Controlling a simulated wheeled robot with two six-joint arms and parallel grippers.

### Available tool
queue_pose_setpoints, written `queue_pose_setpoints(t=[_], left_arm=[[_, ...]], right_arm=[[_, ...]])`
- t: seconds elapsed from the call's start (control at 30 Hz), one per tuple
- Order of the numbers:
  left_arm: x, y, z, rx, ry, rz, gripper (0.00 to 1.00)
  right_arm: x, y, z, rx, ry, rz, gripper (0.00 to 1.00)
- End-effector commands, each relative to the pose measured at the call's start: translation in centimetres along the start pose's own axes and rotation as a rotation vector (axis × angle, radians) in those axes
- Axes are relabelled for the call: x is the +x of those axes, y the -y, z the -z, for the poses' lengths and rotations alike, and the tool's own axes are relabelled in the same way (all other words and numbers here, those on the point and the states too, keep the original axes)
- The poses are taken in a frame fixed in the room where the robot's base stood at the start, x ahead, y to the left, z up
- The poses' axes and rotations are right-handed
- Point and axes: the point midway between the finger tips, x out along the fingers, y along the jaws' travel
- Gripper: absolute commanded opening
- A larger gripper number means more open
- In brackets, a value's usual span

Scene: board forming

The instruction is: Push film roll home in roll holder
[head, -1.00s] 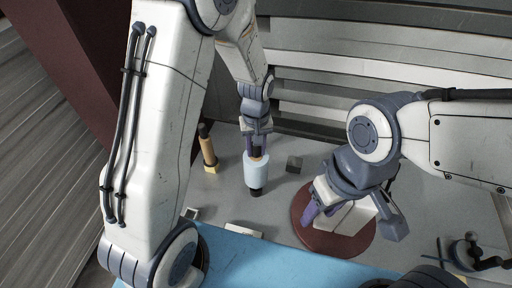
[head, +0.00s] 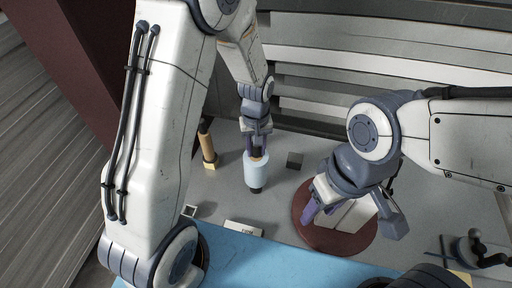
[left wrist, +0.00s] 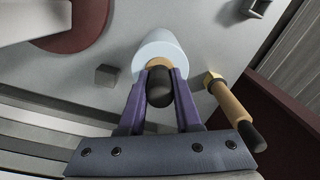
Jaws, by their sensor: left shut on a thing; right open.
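The film roll (head: 256,173) is a pale blue cylinder on a tan core with dark ends. My left gripper (head: 257,154) is shut on the top of that core, and the roll hangs below the fingers, about upright. The left wrist view shows the roll (left wrist: 160,52) beyond the purple fingers (left wrist: 159,88), with the dark core end between them. I cannot tell whether the roll's lower end touches the table. I cannot make out the roll holder for certain. My right gripper (head: 350,218) is open over a pale block (head: 349,214) on a round red-brown disc (head: 318,237).
A tan rod with dark ends (head: 208,150) stands left of the roll. A small dark block (head: 295,160) lies to its right. A small square cup (head: 189,211), a white labelled piece (head: 243,229) and a blue mat (head: 235,258) lie nearer. A metal fixture (head: 480,252) stands far right.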

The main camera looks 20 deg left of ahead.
Motion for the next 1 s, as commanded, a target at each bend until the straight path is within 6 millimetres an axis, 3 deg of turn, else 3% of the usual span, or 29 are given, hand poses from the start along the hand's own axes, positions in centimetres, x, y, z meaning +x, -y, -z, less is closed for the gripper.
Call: queue_pose_setpoints(t=[0.73, 0.77, 0.83, 1.0], left_arm=[[1.8, 0.0, 0.1, 0.000, -0.002, -0.001, 0.00], [1.8, 0.0, 0.1, 0.000, -0.002, -0.001, 0.40], [1.7, 0.0, 0.1, 0.000, -0.002, -0.001, 0.67], [1.7, 0.0, 0.0, 0.000, -0.001, -0.001, 0.68]], right_arm=[[1.4, -0.1, -0.1, 0.000, 0.000, 0.000, 0.50], [1.3, -0.1, -0.1, 0.000, 0.000, 0.000, 0.50], [1.2, -0.1, -0.1, 0.000, 0.000, 0.000, 0.50], [1.3, -0.1, -0.1, 0.000, 0.000, 0.000, 0.50]])
